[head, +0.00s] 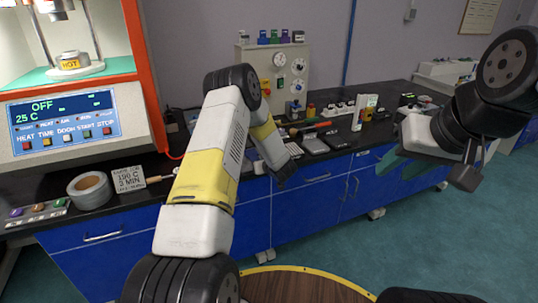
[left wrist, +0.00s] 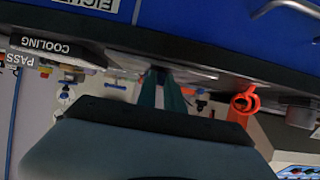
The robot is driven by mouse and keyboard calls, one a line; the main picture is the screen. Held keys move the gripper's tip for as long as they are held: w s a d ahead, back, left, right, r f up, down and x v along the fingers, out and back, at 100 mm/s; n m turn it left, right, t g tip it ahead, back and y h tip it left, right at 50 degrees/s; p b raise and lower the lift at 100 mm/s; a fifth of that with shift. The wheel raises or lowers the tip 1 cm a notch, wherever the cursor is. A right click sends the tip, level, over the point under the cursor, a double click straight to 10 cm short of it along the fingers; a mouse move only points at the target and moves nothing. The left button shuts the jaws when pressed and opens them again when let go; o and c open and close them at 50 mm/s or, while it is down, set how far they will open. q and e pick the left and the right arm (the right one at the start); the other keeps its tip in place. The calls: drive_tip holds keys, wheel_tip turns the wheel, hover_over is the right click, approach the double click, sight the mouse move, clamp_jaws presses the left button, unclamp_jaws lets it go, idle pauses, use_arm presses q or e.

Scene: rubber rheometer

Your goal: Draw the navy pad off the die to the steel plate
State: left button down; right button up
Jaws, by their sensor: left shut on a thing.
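My left gripper (head: 283,170) is over the front edge of the bench. It is mostly hidden by its own arm in the head view. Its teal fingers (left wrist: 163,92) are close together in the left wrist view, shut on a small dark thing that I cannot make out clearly. I cannot tell whether that is the navy pad. The steel plate is not clearly identifiable; dark grey flat plates (head: 313,145) lie on the bench behind the left gripper. A round metal piece labelled HOT (head: 72,61) sits in the press. My right gripper (head: 402,168) appears open, its teal fingers apart, in front of the bench.
The orange press (head: 130,90) stands at left, its display reading OFF and 25 C. A tape roll (head: 89,190) and a card (head: 128,179) are near it. A gauge panel (head: 275,75) stands behind. The left wrist view shows a COOLING sign (left wrist: 45,47) and an orange ring (left wrist: 245,101).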

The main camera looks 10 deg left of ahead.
use_arm(q)
drive_tip(key=c, duration=1.4)
unclamp_jaws()
drive_tip(key=shift+r+v, duration=0.15)
drive_tip(key=shift+v, duration=1.65)
drive_tip(key=shift+r+v, duration=0.15)
drive_tip(key=shift+v, duration=1.65)
drive_tip(key=shift+w+a, duration=0.1)
